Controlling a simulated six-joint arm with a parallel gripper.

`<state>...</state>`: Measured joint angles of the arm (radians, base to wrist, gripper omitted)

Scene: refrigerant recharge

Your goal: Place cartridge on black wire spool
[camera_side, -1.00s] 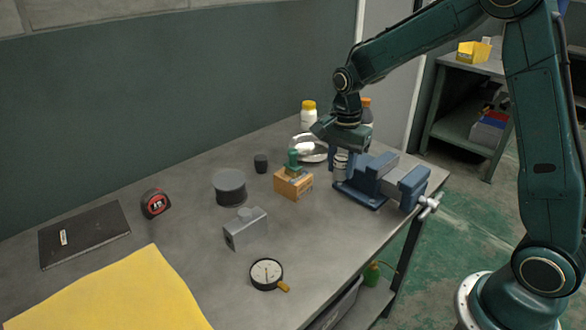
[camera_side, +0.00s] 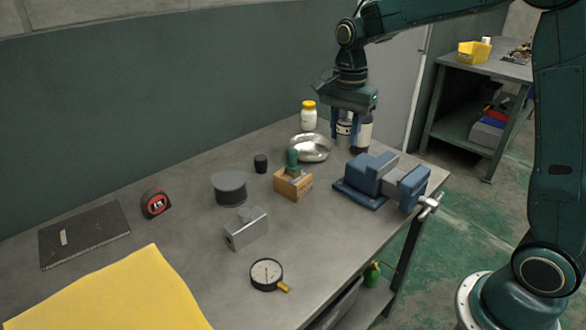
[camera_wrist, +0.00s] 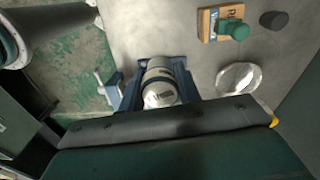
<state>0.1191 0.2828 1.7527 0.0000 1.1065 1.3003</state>
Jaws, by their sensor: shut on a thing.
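My gripper (camera_side: 343,132) is shut on a silver-and-white cartridge (camera_wrist: 160,85) and holds it above the far end of the bench. In the side view the cartridge (camera_side: 343,127) is partly hidden by the blue fingers. In the wrist view it sits between the fingers, with its end toward the camera. The black wire spool appears to be the dark grey, flat-topped cylinder (camera_side: 229,188) left of the bench's middle, with nothing on top. My gripper is well to the right of it and higher. I cannot make out this spool in the wrist view.
A metal bowl (camera_side: 310,148), a yellow-capped bottle (camera_side: 308,117), a wooden block with a green piece (camera_side: 293,183) and a small black cylinder (camera_side: 260,163) stand nearby. A metal block (camera_side: 246,230) and gauge (camera_side: 267,273) lie in front.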

